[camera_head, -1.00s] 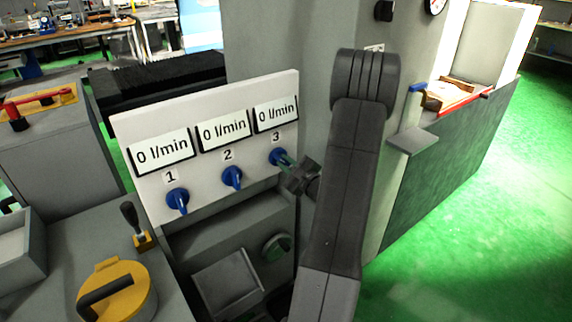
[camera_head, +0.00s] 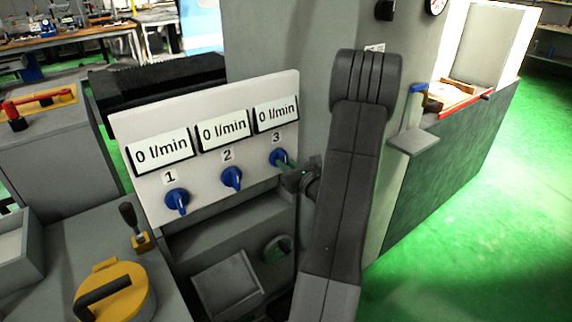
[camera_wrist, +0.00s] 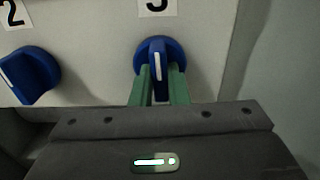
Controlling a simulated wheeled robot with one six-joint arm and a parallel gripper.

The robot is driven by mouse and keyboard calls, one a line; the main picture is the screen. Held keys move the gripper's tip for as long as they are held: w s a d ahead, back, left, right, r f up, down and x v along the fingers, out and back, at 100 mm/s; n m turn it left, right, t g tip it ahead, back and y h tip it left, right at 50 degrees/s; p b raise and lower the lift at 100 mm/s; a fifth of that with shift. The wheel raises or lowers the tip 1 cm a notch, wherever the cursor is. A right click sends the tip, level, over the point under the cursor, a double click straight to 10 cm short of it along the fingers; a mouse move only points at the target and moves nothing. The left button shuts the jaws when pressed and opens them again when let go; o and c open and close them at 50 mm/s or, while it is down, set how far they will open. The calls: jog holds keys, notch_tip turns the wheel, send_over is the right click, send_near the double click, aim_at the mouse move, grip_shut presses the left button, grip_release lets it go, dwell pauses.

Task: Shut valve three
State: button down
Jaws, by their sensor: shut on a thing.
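Valve three is a blue knob (camera_head: 278,157) below the number 3 on the white panel (camera_head: 206,106). In the wrist view its handle (camera_wrist: 158,68) stands upright with its white line toward the top, between the two green fingers of my gripper (camera_wrist: 160,84). The fingers are shut on the handle. In the head view my gripper (camera_head: 286,166) reaches the knob from the right. The display above valve three (camera_head: 276,113) reads 0 l/min. Part of the knob is hidden by the fingers.
Valve one (camera_head: 177,200) and valve two (camera_head: 232,178) are blue knobs to the left; their displays also read 0 l/min. Below the panel are a grey box (camera_head: 226,285) and a round green knob (camera_head: 277,248). A yellow round cover with a black handle (camera_head: 115,290) is at lower left.

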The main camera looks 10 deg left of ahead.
jog(key=shift+m, duration=0.4)
jog(key=c, duration=1.4)
grip_release()
jog(key=b+v, duration=0.1)
jog(key=v, duration=1.3)
jog(key=shift+a, duration=0.1)
jog(key=p+x, duration=0.1)
jog(key=x, duration=1.3)
